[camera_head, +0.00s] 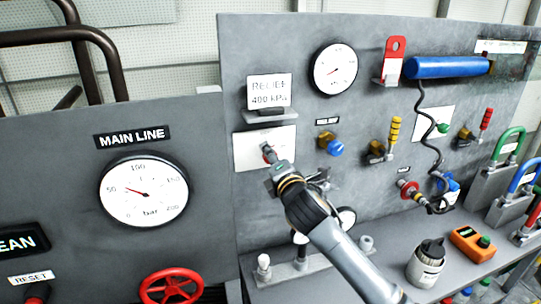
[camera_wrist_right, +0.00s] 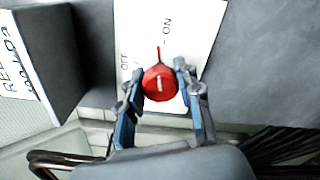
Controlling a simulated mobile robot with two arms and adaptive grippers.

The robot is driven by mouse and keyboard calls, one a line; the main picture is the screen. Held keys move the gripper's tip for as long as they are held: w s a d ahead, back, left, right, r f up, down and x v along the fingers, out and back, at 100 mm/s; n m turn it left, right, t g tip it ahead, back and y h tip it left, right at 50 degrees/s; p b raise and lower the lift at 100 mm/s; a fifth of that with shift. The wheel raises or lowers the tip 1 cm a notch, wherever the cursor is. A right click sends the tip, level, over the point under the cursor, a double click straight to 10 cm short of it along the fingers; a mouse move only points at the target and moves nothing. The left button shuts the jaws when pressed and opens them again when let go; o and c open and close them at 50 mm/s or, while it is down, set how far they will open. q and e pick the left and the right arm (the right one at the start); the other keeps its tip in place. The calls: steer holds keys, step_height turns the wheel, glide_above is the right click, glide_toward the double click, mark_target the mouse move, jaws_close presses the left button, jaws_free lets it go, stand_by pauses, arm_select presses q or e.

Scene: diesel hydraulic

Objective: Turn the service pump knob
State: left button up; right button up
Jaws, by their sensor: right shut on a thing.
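The service pump knob (camera_wrist_right: 160,84) is a red round knob on a white plate (camera_wrist_right: 205,30) marked OFF and ON. In the right wrist view a white mark on its face and a thin pointer above it stand nearly upright in the picture. The plate (camera_head: 280,139) also shows in the head view, on the grey panel below the relief sign. My right gripper (camera_wrist_right: 159,74) is shut on the knob, one finger on each side; in the head view the gripper (camera_head: 269,154) largely hides it. My left gripper is not in view.
The relief 400 kPa sign (camera_head: 269,91) sticks out on a small shelf just above the plate. A blue knob (camera_head: 336,148) and yellow-handled valve (camera_head: 394,131) are to the right. The main line gauge (camera_head: 144,190) and red handwheel (camera_head: 171,287) are left.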

steer(key=shift+m, duration=1.6)
steer(key=o, duration=1.2)
steer(key=v, duration=1.2)
